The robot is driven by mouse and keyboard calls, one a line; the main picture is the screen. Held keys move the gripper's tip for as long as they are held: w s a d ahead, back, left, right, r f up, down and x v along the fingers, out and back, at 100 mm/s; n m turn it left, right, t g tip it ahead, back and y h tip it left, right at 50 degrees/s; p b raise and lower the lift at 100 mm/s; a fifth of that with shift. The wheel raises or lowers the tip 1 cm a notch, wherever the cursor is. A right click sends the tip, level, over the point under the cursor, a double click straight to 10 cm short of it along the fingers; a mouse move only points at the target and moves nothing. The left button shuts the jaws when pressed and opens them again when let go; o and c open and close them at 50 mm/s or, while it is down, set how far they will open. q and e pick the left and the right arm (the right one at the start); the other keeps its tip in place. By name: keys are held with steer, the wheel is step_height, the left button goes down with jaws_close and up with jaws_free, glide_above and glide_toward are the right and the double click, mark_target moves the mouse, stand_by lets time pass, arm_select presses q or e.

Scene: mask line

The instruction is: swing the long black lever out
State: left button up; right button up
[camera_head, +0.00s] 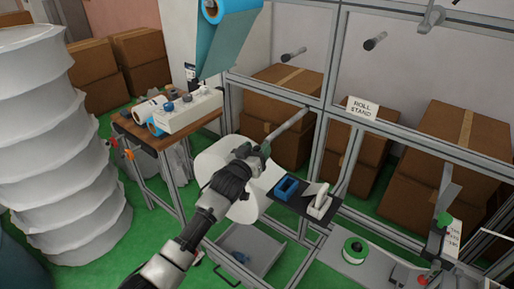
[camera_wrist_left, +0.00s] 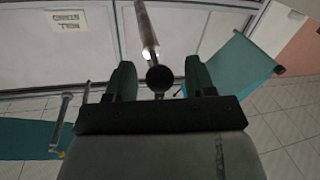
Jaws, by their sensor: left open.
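My left gripper (camera_head: 259,153) reaches up from the bottom of the head view to the roll stand. A long grey rod (camera_head: 289,123) extends up and right just beyond its fingers. In the left wrist view the open gripper (camera_wrist_left: 160,75) has its two fingers either side of this rod (camera_wrist_left: 146,30), whose round black end (camera_wrist_left: 160,77) faces the camera. I cannot tell whether the fingers touch it. I cannot make out for certain a long black lever. My right gripper is not in view.
The grey metal frame (camera_head: 331,65) carries two more pegs (camera_head: 295,53). A white roll (camera_head: 212,163) is partly behind my arm. A black shelf with a blue tray (camera_head: 287,188) is right of it. A wooden table (camera_head: 140,128) stands left, cardboard boxes (camera_head: 372,150) behind.

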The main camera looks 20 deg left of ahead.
arm_select(q)
steer(key=shift+w+d, duration=0.1)
steer(key=shift+w, duration=0.2)
jaws_close()
steer(key=shift+s, duration=0.1)
